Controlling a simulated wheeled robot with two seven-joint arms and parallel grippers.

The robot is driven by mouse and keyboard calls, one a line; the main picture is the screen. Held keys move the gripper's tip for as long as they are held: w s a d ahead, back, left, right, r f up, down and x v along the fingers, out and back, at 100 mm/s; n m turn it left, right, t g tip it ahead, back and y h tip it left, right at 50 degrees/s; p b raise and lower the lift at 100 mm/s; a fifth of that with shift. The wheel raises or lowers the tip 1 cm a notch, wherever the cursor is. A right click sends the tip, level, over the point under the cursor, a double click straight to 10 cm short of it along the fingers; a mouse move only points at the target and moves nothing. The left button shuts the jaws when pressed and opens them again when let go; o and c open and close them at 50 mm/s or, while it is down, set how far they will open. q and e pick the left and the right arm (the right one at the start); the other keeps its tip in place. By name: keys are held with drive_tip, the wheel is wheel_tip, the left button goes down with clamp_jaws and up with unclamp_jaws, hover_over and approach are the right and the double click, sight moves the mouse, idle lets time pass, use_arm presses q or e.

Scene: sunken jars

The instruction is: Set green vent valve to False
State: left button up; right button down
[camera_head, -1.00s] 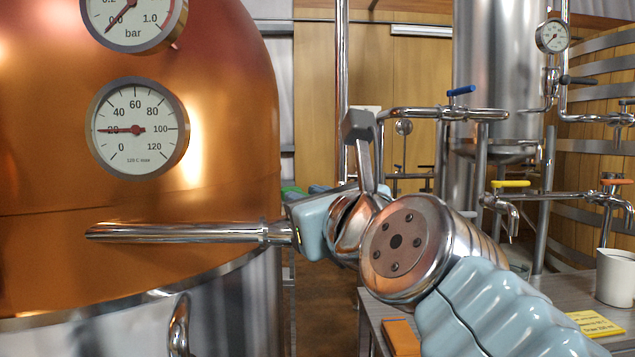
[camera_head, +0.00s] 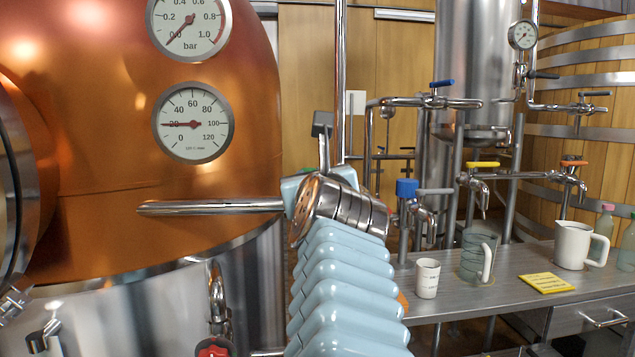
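A small green patch (camera_head: 304,171) shows just above my wrist, behind the end of the pipe from the copper still; it may be the green vent valve handle, but my arm hides most of it. My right arm reaches up from the bottom centre. Its gripper (camera_head: 322,130) points away from the camera, with one grey-tipped finger standing up past the wrist. The other finger is hidden, so I cannot tell whether it is open or touches the valve. My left gripper is out of view.
The copper still (camera_head: 90,130) with two dials fills the left, its metal pipe (camera_head: 210,207) ending at my wrist. At right, a grey bench (camera_head: 480,290) carries a small cup (camera_head: 427,278), a glass mug (camera_head: 478,255), a white jug (camera_head: 573,245) and a yellow note (camera_head: 546,283) below several taps.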

drive_tip(key=shift+d+r, duration=0.1)
drive_tip(key=shift+r, duration=0.15)
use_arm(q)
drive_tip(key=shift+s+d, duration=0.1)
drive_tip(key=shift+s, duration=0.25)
use_arm(e)
drive_tip(key=shift+f, duration=0.15)
drive_tip(key=c, duration=1)
unclamp_jaws()
drive_tip(key=shift+f, duration=0.15)
